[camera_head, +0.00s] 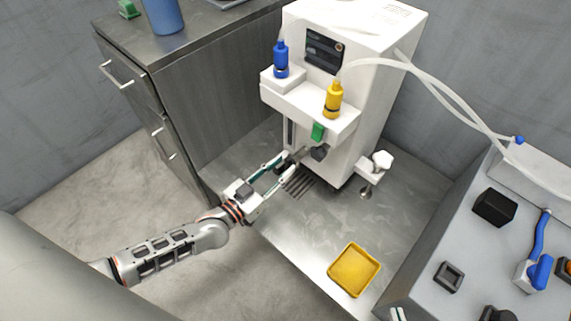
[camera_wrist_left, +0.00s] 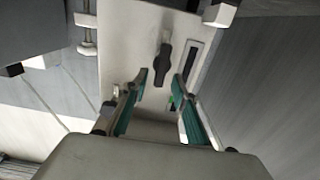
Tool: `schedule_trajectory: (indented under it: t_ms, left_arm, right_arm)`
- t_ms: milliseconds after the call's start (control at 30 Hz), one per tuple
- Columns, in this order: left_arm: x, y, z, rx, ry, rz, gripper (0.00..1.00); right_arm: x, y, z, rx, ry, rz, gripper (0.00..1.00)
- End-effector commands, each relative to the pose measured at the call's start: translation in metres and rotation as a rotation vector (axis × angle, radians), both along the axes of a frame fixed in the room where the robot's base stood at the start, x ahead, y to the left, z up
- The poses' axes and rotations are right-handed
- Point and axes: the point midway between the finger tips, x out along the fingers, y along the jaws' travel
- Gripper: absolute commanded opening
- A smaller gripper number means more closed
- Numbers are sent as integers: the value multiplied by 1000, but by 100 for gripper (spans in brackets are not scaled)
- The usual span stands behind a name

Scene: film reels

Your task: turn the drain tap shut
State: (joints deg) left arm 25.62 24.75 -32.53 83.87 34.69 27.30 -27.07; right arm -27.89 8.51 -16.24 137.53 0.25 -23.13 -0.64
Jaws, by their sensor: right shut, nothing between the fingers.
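The drain tap has a dark handle (camera_head: 319,153) low on the front of the white machine (camera_head: 352,105). In the left wrist view the tap handle (camera_wrist_left: 163,64) is a black lever standing lengthwise on the white face, beyond the fingertips. My left gripper (camera_head: 293,157) is open in front of the tap; in the left wrist view its fingers (camera_wrist_left: 160,83) are apart with no object clearly held. Contact with the tap cannot be told.
A blue bottle (camera_head: 281,59) and a yellow bottle (camera_head: 333,99) stand on the machine's ledge, with a green piece (camera_head: 318,132) below. A yellow tray (camera_head: 354,270) lies on the metal surface. A cabinet (camera_head: 205,95) is left; a grey console (camera_head: 450,245) is right.

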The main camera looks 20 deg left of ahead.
Motion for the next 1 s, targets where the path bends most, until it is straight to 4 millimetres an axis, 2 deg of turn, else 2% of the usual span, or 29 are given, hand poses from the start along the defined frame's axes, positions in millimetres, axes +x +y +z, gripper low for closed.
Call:
schedule_trajectory:
  t_ms: [167, 433, 467, 500, 567, 1000]
  left_arm:
    - [12, -5, -2, 0, 2, 0, 28]
    - [14, -6, 0, -1, 1, -1, 28]
    - [14, -6, 0, -1, 1, -1, 25]
    - [14, -6, 0, -1, 1, -1, 15]
    - [14, -5, -1, 0, 2, -1, 0]
    - [12, -5, -5, 14, 6, -1, 0]
  right_arm:
    - [1, 2, 1, 10, -3, -2, 0]
    - [1, 2, 3, 12, -5, -3, 0]
    - [1, 2, 3, 12, -5, -3, 0]
    - [1, 2, 3, 12, -5, -3, 0]
    - [1, 2, 3, 12, -5, -3, 0]
    - [1, 2, 3, 12, -5, -1, 0]
